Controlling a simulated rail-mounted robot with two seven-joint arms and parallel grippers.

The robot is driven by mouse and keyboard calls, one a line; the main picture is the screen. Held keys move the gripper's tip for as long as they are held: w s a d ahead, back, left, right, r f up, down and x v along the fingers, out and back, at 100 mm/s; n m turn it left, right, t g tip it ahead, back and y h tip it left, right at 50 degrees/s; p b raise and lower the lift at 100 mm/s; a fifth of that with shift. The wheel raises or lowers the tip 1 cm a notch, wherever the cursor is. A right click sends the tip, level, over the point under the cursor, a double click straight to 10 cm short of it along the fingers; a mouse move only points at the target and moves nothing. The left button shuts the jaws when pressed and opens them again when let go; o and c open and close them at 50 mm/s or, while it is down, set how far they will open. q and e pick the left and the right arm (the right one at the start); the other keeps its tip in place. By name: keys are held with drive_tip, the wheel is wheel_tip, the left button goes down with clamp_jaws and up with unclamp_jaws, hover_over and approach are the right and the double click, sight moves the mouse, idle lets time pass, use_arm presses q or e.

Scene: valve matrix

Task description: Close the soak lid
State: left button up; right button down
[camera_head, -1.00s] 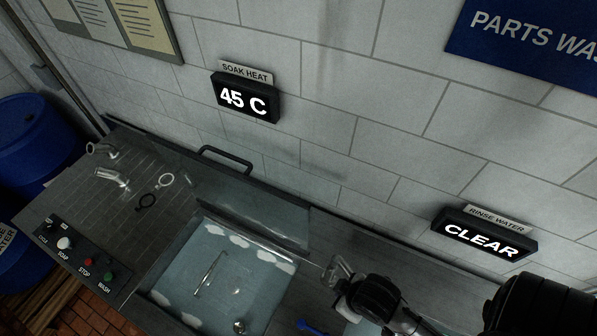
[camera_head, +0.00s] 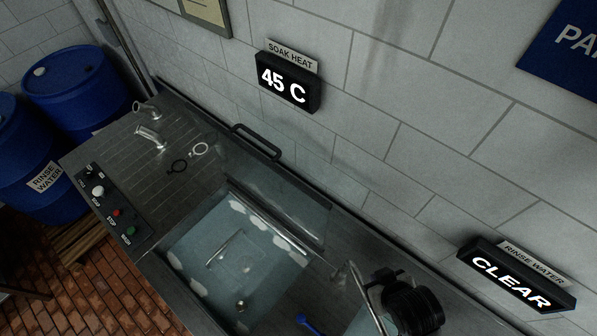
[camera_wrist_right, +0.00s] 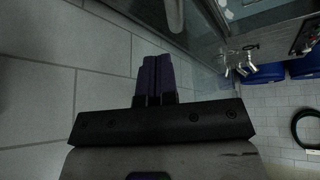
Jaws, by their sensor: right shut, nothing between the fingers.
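The soak lid (camera_head: 284,193) is a clear glass panel that stands raised at the wall side of the soak basin, with a black bar handle (camera_head: 255,141) on its upper edge. The soak basin (camera_head: 190,222) below it is open and holds bluish water with pale foam patches and a few parts. My right gripper (camera_wrist_right: 154,62) is shut and empty beside the tiled wall in the right wrist view. In the head view only dark parts of my right arm show at the lower right, right of the lid. My left gripper is out of view.
A control panel (camera_head: 112,203) with knobs and buttons lies left of the basin. Metal fittings and rings lie on the drainboard (camera_head: 128,160). A blue tool (camera_head: 303,321) lies right of the basin. Blue drums (camera_head: 76,84) stand at the left. The soak display (camera_head: 286,82) reads 45 C.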

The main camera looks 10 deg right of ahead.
drive_tip(key=w+a+r+n+t+y+b, duration=0.15)
drive_tip(key=w+r+t, duration=0.25)
drive_tip(key=w+r, duration=0.65)
drive_tip(key=w+a+r+n+t+h+b, duration=0.1)
drive_tip(key=w+a+r+t+b, duration=0.25)
drive_tip(key=w+r, duration=0.65)
drive_tip(key=w+a+r+n+t+y+b, duration=0.1)
drive_tip(key=w+a+r+n+t+y, duration=0.3)
drive_tip(key=r+n, duration=0.5)
drive_tip(key=w+a+r+n+t+y+b, duration=0.2)
drive_tip(key=w+a+r+n+y, duration=0.25)
drive_tip(key=r, duration=0.75)
drive_tip(key=w+a+r+n+t+y+b, duration=0.15)
drive_tip(key=a+r+n+t+y, duration=0.25)
drive_tip(key=a+r+n, duration=0.5)
drive_tip(key=w+a+f+n+g+y, duration=0.1)
drive_tip(key=w+f+n+g, duration=0.3)
drive_tip(key=f+n+g, duration=0.45)
drive_tip(key=w+a+f+n+g+y, duration=0.1)
drive_tip(key=w+f+n+g, duration=0.2)
drive_tip(key=f+n+g, duration=0.5)
drive_tip(key=s+d+f+g+h, duration=0.3)
drive_tip(key=d+f+g+h, duration=0.25)
drive_tip(key=f, duration=0.25)
drive_tip(key=s+d+f+g+h, duration=0.4)
drive_tip(key=d+f+h, duration=0.3)
drive_tip(key=f, duration=0.2)
drive_tip(key=p+x, duration=0.4)
drive_tip(key=x, duration=0.5)
drive_tip(key=shift+a+f, duration=0.3)
